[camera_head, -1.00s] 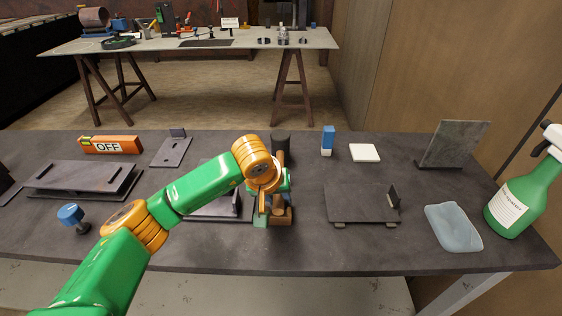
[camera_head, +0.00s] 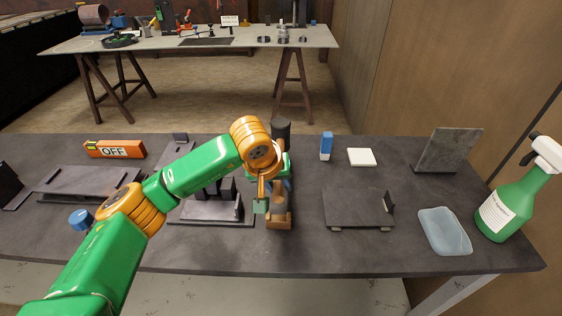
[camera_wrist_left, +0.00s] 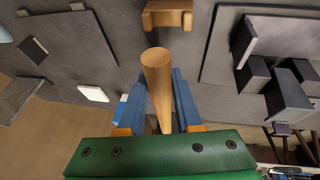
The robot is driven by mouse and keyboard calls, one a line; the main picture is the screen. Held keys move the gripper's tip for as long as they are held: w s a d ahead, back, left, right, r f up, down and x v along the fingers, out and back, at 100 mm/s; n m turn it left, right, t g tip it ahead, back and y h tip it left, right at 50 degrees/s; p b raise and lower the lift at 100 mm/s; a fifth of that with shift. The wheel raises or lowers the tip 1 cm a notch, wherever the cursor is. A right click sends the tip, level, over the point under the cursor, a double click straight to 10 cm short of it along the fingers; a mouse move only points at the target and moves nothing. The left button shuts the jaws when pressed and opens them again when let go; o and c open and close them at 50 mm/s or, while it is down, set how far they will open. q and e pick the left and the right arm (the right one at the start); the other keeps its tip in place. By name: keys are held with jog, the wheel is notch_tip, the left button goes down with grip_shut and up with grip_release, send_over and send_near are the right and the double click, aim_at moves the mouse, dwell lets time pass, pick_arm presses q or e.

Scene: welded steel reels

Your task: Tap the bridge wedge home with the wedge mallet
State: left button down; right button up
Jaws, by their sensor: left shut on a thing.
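My left gripper (camera_head: 281,172) is shut on the mallet's round wooden handle (camera_wrist_left: 158,95), which stands between its blue fingers in the left wrist view. A dark cylinder (camera_head: 281,128), seemingly the mallet head, shows above and behind the gripper. The handle's end is above an orange-brown wooden holder (camera_head: 278,222), apart from it; the holder also shows in the left wrist view (camera_wrist_left: 167,14). Left of the gripper, a steel plate (camera_head: 205,215) carries dark blocks (camera_head: 228,187), also seen in the left wrist view (camera_wrist_left: 287,95). I cannot tell which block is the bridge wedge. My right gripper is out of view.
A white square (camera_head: 361,157) lies behind.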

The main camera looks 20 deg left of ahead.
pick_arm(q)
jog(key=shift+r, duration=0.4)
jog(key=s+d+r+p, duration=0.4)
jog(key=s+r+p, duration=0.3)
jog(key=s+r, duration=0.5)
jog(key=shift+s, duration=1.25)
